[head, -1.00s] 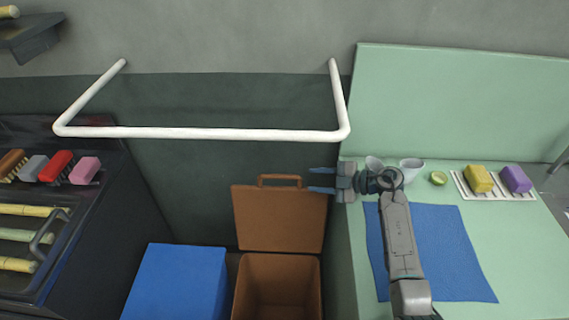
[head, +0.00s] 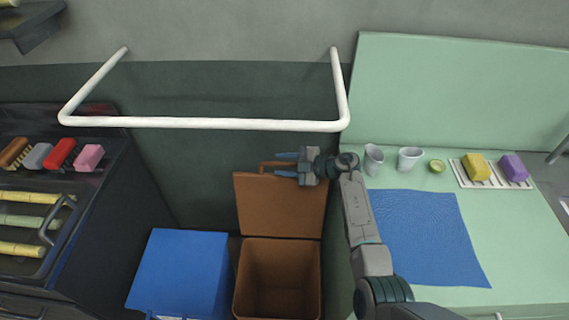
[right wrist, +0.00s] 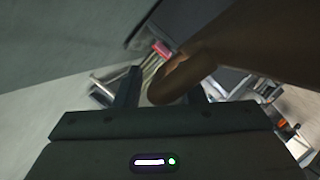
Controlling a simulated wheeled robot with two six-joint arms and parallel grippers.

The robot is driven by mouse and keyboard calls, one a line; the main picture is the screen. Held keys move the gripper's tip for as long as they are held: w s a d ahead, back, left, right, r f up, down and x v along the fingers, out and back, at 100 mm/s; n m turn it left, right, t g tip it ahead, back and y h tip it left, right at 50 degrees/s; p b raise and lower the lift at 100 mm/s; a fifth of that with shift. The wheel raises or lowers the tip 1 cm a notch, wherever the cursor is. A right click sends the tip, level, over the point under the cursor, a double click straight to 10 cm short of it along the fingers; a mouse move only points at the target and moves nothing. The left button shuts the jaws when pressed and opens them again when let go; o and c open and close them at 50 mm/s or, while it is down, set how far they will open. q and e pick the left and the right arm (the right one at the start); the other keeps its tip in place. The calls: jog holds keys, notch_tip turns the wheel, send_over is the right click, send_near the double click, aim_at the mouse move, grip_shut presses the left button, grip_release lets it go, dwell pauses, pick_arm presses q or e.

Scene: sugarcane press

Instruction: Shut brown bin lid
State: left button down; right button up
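The brown bin (head: 243,290) stands open on the floor, and its inside looks empty. Its brown lid (head: 280,207) stands upright at the back, with a handle (head: 264,165) on its top edge. My right gripper (head: 280,165) is at the lid's top edge with its fingers pointing left, and it hides part of the handle. The right wrist view shows the brown handle (right wrist: 180,80) between the two spread fingers; I cannot tell whether they touch it. My left gripper is not in view.
A blue bin (head: 180,270) with its lid closed stands left of the brown one. A white rail (head: 210,123) juts out above. The green counter (head: 510,270) on the right holds cups (head: 409,158), a blue cloth (head: 430,235) and sponges (head: 477,166).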

grip_shut()
jog(key=shift+s, duration=0.25)
jog(key=s+f+n+t+p, duration=0.1)
jog(key=s+n, duration=0.2)
jog(key=s, duration=0.7)
jog(key=s+f+n+t+y+p, duration=0.1)
jog(key=s+f+n+p, duration=0.1)
jog(key=s, duration=0.8)
jog(key=shift+n+y, duration=0.3)
jog(key=shift+n, duration=0.1)
jog(key=shift+s, duration=0.1)
grip_release()
